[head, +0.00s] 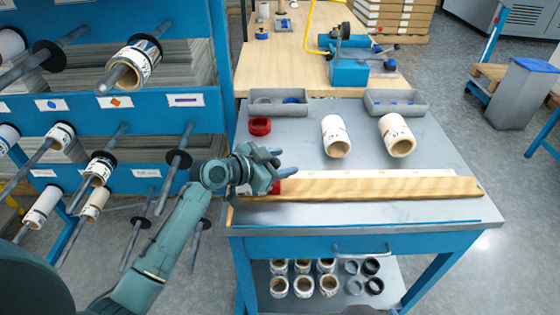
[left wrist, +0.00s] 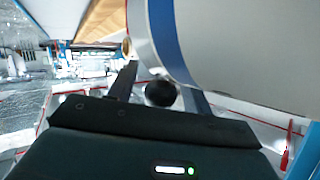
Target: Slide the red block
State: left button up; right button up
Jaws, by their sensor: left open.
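The red block (head: 277,187) sits at the left end of the wooden board (head: 370,187) on the grey workbench, and only a small part of it shows. My left gripper (head: 275,163) is just above and behind the block in the head view, its two fingers apart and pointing right. I cannot tell whether a finger touches the block. In the left wrist view my dark fingers (left wrist: 160,90) stand apart, and I cannot make out the red block there. My right gripper is not in view.
A red ring (head: 260,126) and two white rolls (head: 336,137) (head: 397,136) stand behind the board, with grey trays (head: 397,103) farther back. A blue rack (head: 160,105) with rolls on rods is at left. In the left wrist view, a large white cylinder with a blue band (left wrist: 235,45) looms close.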

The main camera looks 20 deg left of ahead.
pick_arm(q)
jog(key=shift+c, duration=0.3)
grip_shut()
